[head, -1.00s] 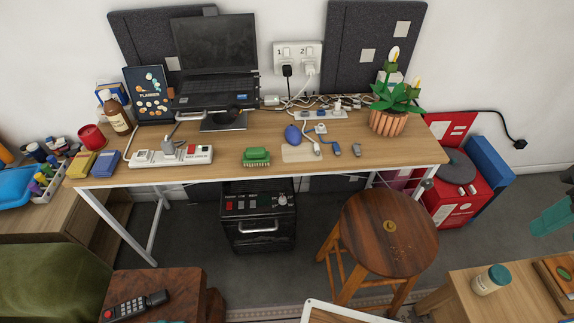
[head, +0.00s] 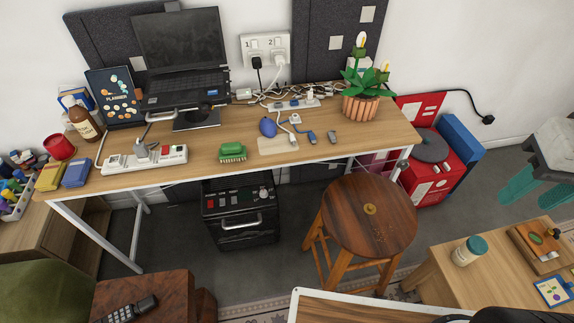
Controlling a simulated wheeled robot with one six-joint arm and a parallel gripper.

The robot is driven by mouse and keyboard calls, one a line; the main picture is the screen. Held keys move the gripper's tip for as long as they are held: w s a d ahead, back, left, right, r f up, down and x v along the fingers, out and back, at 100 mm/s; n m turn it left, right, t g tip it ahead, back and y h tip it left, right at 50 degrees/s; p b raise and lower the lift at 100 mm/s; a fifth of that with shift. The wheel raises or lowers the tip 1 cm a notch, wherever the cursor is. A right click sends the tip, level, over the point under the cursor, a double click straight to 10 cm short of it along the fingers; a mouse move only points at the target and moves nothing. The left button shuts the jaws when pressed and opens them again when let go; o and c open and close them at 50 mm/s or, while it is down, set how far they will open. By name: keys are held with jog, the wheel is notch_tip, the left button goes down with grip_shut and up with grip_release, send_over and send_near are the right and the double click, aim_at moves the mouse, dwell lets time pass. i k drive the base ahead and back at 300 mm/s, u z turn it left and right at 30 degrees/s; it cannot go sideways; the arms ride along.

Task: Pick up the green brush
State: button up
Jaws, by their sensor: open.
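The green brush (head: 232,150) lies near the front edge of the wooden desk (head: 205,150), left of the middle, with its pale bristles facing down. It stands apart from the things around it. My gripper (head: 520,200), grey with two teal fingers, hangs at the right edge of the head view. It is open and empty, far to the right of the brush and the desk.
A power strip (head: 145,159) lies left of the brush; a blue bulb-shaped object (head: 268,127) lies right. Behind are a laptop (head: 182,60), cables and a potted plant (head: 363,97). A round stool (head: 368,213) stands before the desk. A low table (head: 490,263) is below my gripper.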

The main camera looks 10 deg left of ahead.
aim_at(228, 152)
jog(key=z, duration=0.4)
jog(key=k, duration=0.2)
jog(key=u, duration=1.5)
jog(key=i, duration=0.5)
